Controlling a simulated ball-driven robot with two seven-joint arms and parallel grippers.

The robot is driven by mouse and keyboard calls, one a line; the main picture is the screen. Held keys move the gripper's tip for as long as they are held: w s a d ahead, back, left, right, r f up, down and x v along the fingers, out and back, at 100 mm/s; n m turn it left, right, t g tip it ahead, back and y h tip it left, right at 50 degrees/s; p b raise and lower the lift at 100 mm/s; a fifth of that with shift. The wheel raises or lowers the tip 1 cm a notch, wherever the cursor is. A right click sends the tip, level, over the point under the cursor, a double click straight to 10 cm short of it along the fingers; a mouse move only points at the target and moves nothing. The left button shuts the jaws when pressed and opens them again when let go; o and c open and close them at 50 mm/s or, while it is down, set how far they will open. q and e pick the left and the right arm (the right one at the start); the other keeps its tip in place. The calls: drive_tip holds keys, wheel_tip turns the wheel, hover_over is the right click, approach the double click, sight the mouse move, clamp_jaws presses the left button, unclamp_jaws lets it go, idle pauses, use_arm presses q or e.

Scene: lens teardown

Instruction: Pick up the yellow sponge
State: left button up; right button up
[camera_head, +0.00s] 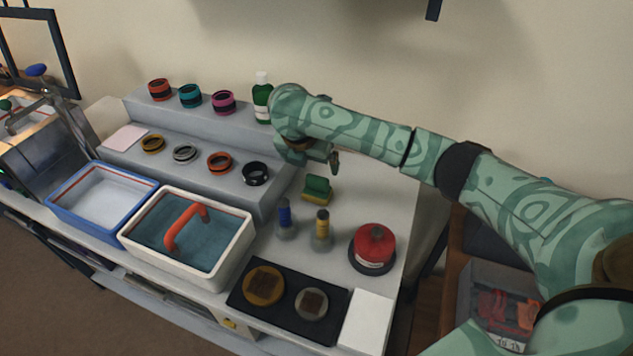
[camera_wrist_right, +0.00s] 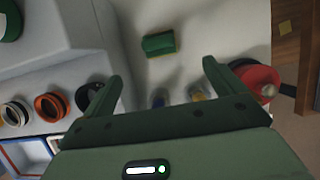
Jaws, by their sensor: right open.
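The sponge (camera_head: 317,190) lies on the white bench top, right of the grey stepped shelf. It has a green top and a yellow lower layer. My right gripper (camera_head: 322,162) is above and slightly behind it in the head view. In the right wrist view the sponge (camera_wrist_right: 159,45) shows beyond the fingertips, between their lines. The right gripper (camera_wrist_right: 160,72) is open, with nothing between its fingers, and is apart from the sponge. My left gripper is not in view.
A green bottle (camera_head: 262,98) and several lens rings stand on the stepped shelf (camera_head: 205,134). The bench right of the sponge is clear.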

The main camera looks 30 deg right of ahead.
sight(317, 180)
drive_tip(key=b+x, duration=0.6)
drive_tip(key=x, duration=0.5)
drive_tip(key=shift+f+b, duration=0.1)
drive_tip(key=shift+b, duration=0.2)
drive_tip(key=b+x, duration=0.4)
drive_tip(key=x, duration=0.1)
drive_tip(key=shift+w+a+f, duration=0.1)
drive_tip(key=shift+a+f, duration=0.05)
drive_tip(key=shift+w+f, duration=0.1)
drive_tip(key=shift+r, duration=0.3)
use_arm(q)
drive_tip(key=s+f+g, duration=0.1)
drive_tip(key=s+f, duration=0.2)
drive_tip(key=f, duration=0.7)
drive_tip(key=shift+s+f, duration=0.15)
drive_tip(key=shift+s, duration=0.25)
use_arm(e)
drive_tip(key=c, duration=1.1)
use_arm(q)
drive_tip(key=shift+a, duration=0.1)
use_arm(e)
drive_tip(key=shift+o, duration=0.2)
